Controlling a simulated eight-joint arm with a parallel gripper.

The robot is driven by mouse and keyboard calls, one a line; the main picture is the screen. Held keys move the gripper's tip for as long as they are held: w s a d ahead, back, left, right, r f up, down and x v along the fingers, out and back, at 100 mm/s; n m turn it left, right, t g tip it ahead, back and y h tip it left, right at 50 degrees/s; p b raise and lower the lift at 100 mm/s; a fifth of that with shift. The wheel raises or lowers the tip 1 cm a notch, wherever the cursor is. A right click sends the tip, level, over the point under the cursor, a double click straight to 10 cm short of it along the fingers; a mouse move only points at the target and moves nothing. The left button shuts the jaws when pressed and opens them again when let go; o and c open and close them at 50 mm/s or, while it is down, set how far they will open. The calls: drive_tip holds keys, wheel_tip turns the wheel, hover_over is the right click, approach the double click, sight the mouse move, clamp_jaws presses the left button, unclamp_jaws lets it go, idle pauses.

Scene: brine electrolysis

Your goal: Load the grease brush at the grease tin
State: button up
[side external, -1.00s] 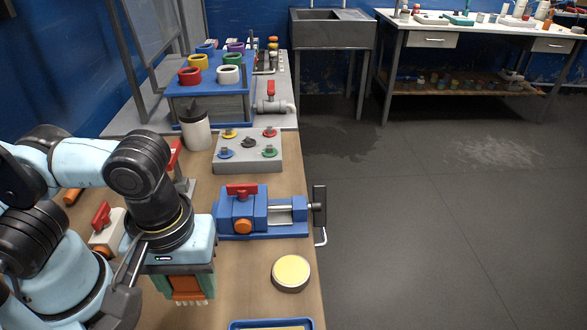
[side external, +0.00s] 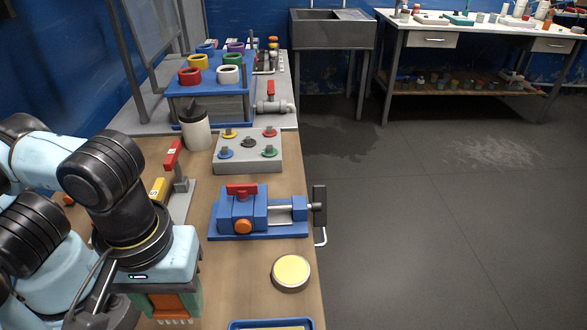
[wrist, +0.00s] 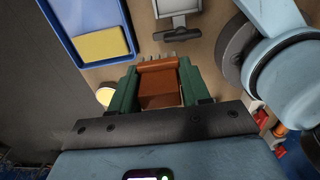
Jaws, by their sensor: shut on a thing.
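The grease brush (side external: 174,304) is an orange-brown block with a row of short pale bristles. It also shows in the wrist view (wrist: 159,88), with the bristles pointing away from my wrist. My gripper (side external: 168,298) is shut on the brush between its green fingers, bristles down. The grease tin (side external: 291,274) is a round, open, dark-sided tin with pale yellow grease, near the table's right edge. The brush is well to the left of the tin and apart from it. In the wrist view, a pale round part of the tin (wrist: 104,96) shows left of the fingers, partly hidden.
A blue tray (wrist: 64,38) with a yellow pad (wrist: 102,46) lies near the tin. A blue vise (side external: 262,213) stands behind the tin. A grey panel with coloured knobs (side external: 248,158) and a white canister (side external: 196,132) are farther back. Bare wood lies between brush and tin.

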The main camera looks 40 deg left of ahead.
drive_tip(key=shift+w+d+r+n, duration=0.1)
drive_tip(key=shift+w+d+n, duration=0.15)
drive_tip(key=shift+w, duration=0.2)
drive_tip(key=w+d+n, duration=0.2)
drive_tip(key=w+n, duration=0.3)
drive_tip(key=w, duration=0.3)
drive_tip(key=n, duration=0.4)
approach(291, 269)
drive_tip(key=shift+m, duration=0.25)
drive_tip(key=shift+f, duration=2.7)
drive_tip(key=shift+f, duration=0.55)
wheel_tip(291, 269, up, 7)
drive_tip(key=shift+a, duration=0.1)
idle(0.4)
